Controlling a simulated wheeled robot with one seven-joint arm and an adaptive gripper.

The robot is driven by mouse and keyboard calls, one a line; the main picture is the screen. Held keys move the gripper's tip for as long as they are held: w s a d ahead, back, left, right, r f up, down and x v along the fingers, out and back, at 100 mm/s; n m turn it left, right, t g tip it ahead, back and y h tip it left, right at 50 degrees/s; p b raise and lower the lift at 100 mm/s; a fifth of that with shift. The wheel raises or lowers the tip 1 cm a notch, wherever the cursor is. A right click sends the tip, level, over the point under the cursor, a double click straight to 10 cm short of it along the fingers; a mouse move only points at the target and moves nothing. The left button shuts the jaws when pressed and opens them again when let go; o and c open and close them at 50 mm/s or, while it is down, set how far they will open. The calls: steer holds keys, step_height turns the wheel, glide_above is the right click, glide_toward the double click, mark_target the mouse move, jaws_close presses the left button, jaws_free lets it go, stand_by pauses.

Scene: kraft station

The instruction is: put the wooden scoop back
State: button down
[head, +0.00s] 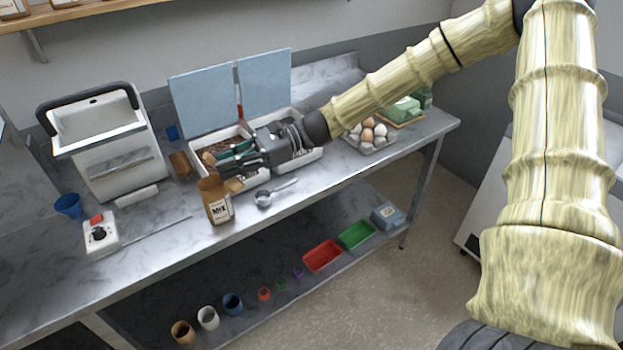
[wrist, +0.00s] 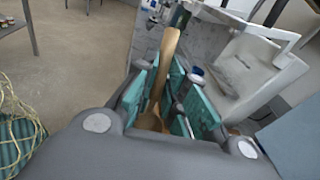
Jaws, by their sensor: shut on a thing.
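The wooden scoop (wrist: 168,55) is a long tan piece in the wrist view, running between the teal finger pads of my gripper (wrist: 163,100). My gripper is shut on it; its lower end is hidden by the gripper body. In the head view my gripper (head: 232,160) reaches left, over the left of two white bins (head: 252,185) with raised blue lids (head: 203,101). The scoop is hard to make out there. A brown paper bag (head: 218,207) with a label stands just in front of the gripper.
A metal measuring cup (head: 263,199) lies in front of the bins. An egg tray (head: 372,146) stands right of them. A white machine (head: 107,150), a blue cup (head: 68,205) and a control box (head: 100,233) are at left. The counter's front left is clear.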

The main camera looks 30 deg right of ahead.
mark_target(236, 188)
steer(key=s+f+h, duration=0.1)
steer(key=f+h, duration=0.1)
steer(key=f, duration=0.1)
steer(key=s+f+h+b, duration=0.1)
steer(key=f, duration=0.1)
steer(key=shift+s+n+h, duration=0.3)
steer(key=shift+n+h, duration=0.1)
steer(key=s+d+f+h+b, duration=0.1)
steer(key=s+d+f+h, duration=0.1)
steer(key=d+h, duration=0.35)
steer(key=s+d+f+h+b, duration=0.1)
steer(key=s+d+f+h, duration=0.15)
steer(key=d, duration=0.55)
steer(key=shift+w+d+f+p, duration=0.9)
steer(key=shift+w+d, duration=0.4)
steer(key=shift+w, duration=1)
steer(key=shift+w+d+f+p, duration=0.9)
steer(key=shift+w+d, duration=0.4)
steer(key=shift+w, duration=1.05)
steer(key=shift+w+d+f+p, duration=0.9)
steer(key=shift+w+d, duration=0.4)
steer(key=shift+w, duration=1)
steer(key=shift+f, duration=0.4)
steer(key=c, duration=1.5)
jaws_free()
steer(key=shift+o, duration=0.2)
